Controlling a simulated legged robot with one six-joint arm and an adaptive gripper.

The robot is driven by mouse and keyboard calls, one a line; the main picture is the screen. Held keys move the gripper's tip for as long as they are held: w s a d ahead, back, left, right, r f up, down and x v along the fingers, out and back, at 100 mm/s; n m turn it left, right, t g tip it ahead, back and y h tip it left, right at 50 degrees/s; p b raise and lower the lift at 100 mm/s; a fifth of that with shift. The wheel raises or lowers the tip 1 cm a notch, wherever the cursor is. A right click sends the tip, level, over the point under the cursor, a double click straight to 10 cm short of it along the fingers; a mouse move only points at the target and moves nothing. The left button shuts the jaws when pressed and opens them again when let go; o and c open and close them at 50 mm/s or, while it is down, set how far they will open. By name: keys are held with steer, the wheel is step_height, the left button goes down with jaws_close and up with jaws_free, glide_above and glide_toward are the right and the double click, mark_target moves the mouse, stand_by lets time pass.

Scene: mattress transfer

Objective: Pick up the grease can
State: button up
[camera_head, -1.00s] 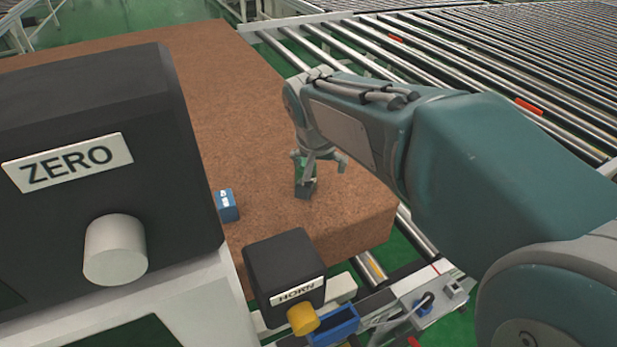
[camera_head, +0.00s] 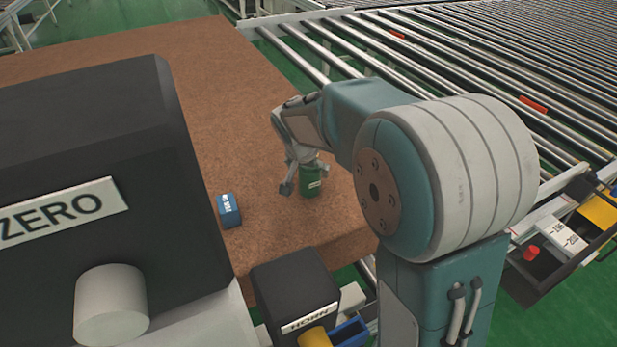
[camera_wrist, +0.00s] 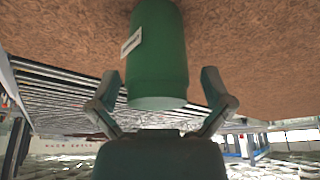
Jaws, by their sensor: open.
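The grease can is a green cylinder (camera_head: 311,181) with a small white label, standing on the brown mattress (camera_head: 255,100) near its front right corner. I see no clear contact.
A small blue box (camera_head: 229,210) lies on the mattress to the left of the can. Roller conveyors (camera_head: 440,70) run behind and right.

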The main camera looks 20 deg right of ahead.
steer(key=shift+x, duration=1.15)
steer(key=shift+d, duration=0.1)
steer(key=c, duration=1)
steer(key=shift+c, duration=0.2)
